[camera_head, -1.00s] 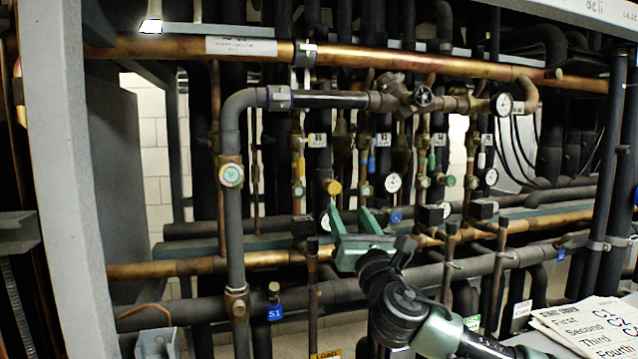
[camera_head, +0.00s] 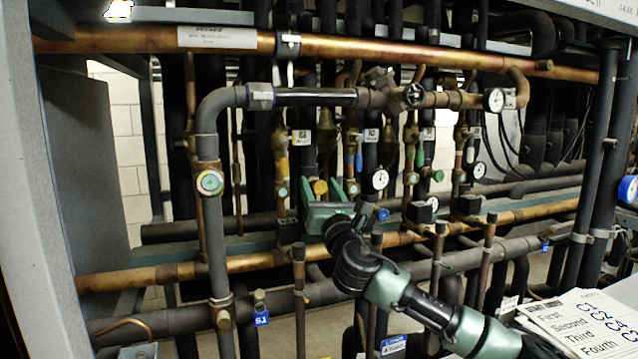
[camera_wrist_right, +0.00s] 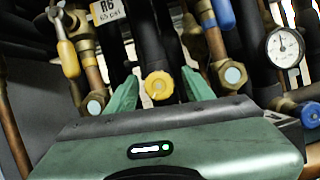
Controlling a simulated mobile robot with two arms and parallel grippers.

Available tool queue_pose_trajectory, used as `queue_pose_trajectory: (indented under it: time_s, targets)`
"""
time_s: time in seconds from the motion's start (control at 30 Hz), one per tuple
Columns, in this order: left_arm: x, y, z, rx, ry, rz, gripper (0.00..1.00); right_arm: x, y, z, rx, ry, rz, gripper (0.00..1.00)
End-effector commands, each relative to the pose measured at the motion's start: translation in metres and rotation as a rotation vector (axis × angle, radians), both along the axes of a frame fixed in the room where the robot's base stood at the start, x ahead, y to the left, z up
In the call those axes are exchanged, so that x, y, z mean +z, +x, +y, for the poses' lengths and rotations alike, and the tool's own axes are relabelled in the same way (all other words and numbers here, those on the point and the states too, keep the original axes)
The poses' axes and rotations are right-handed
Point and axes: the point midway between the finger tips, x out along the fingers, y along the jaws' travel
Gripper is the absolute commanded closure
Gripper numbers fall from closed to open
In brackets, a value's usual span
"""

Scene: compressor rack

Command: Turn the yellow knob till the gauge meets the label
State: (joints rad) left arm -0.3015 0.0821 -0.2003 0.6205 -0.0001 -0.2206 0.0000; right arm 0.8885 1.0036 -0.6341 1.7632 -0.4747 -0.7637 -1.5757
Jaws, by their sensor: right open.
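The yellow knob (camera_head: 320,187) is on a valve on the pipes at the middle of the rack. In the right wrist view the yellow knob (camera_wrist_right: 158,86) shows between the finger tips, with space on both sides. My right gripper (camera_head: 327,190) is open around the knob's sides, empty and apart from it. A white label reading R6 and apparently 65 psi (camera_wrist_right: 107,10) is above left of the knob; the label also shows in the head view (camera_head: 302,138). The gauge below the knob is hidden behind my gripper. My left gripper is not in view.
Another white gauge (camera_wrist_right: 284,46) is right of the knob. A yellow-handled valve (camera_wrist_right: 68,58) and a blue knob (camera_wrist_right: 311,114) are close to the gripper. A copper pipe (camera_head: 190,270) crosses below. Papers (camera_head: 575,325) lie at lower right.

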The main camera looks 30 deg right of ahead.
Motion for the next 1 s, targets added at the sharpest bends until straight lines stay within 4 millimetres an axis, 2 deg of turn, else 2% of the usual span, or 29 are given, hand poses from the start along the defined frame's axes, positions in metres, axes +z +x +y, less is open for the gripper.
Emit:
queue_pose_trajectory:
  time_s: [0.2, 0.27, 0.4, 0.77, 1.0]
  targets:
    - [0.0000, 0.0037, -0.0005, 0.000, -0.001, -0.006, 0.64, -0.0004, 0.0004, 0.0003, 0.001, 0.000, 0.000, 0.48]
    - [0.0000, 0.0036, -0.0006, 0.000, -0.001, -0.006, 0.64, -0.0004, 0.0004, 0.0003, 0.001, 0.000, 0.000, 0.62]
    - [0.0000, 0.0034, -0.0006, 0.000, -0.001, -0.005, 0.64, -0.0005, 0.0003, 0.0002, 0.001, 0.000, 0.000, 1.00]
    - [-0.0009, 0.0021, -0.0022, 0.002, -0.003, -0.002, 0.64, -0.0013, 0.0007, 0.0012, 0.003, 0.043, -0.009, 1.00]
    - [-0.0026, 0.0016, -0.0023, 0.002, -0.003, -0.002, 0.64, -0.0019, 0.0008, 0.0016, 0.004, 0.184, -0.042, 1.00]
